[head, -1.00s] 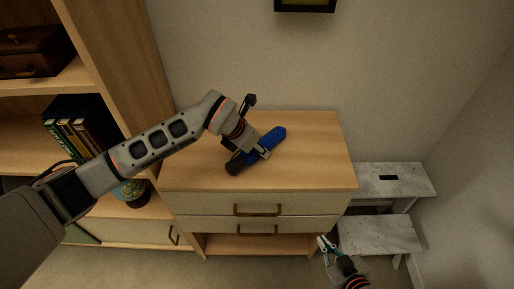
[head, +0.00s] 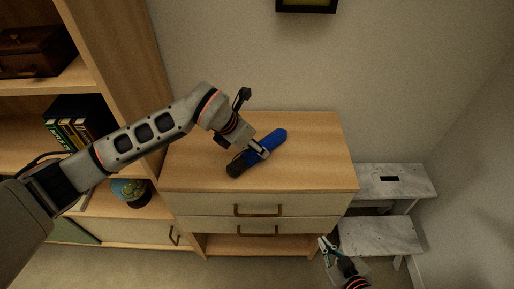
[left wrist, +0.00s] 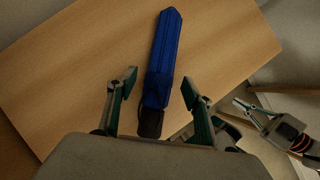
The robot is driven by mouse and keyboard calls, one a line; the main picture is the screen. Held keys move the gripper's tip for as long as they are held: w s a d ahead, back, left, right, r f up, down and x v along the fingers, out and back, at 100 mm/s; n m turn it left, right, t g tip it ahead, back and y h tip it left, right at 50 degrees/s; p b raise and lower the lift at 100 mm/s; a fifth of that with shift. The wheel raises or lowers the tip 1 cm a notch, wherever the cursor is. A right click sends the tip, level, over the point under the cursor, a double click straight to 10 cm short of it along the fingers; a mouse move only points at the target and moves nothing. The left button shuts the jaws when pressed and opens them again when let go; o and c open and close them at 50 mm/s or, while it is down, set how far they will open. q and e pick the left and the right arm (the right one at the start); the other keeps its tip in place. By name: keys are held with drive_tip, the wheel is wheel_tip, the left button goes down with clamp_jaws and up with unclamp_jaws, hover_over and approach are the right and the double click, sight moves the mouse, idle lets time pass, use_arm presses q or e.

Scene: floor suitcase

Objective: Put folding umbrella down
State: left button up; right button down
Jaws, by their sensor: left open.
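The blue folding umbrella (head: 267,146) with a black handle lies on top of the wooden dresser (head: 320,150). In the left wrist view the umbrella (left wrist: 165,60) lies between the spread fingers, with a gap on each side. My left gripper (head: 258,149) is open just above the umbrella's middle in the head view; its fingers (left wrist: 155,90) also show in the left wrist view. My right gripper (head: 327,246) hangs low in front of the dresser's right side, with its fingertips apart and nothing seen between them.
A shelf unit with books (head: 68,131), a brown case (head: 38,52) and a small globe (head: 131,191) stands at the left. A white marble-look step stool (head: 380,237) stands right of the dresser. The dresser top around the umbrella is clear.

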use_arm(q)
drive_tip(key=v, duration=0.7)
drive_tip(key=shift+s+a+r, duration=0.1)
drive_tip(key=shift+s+r, duration=0.05)
drive_tip(key=shift+r, duration=0.15)
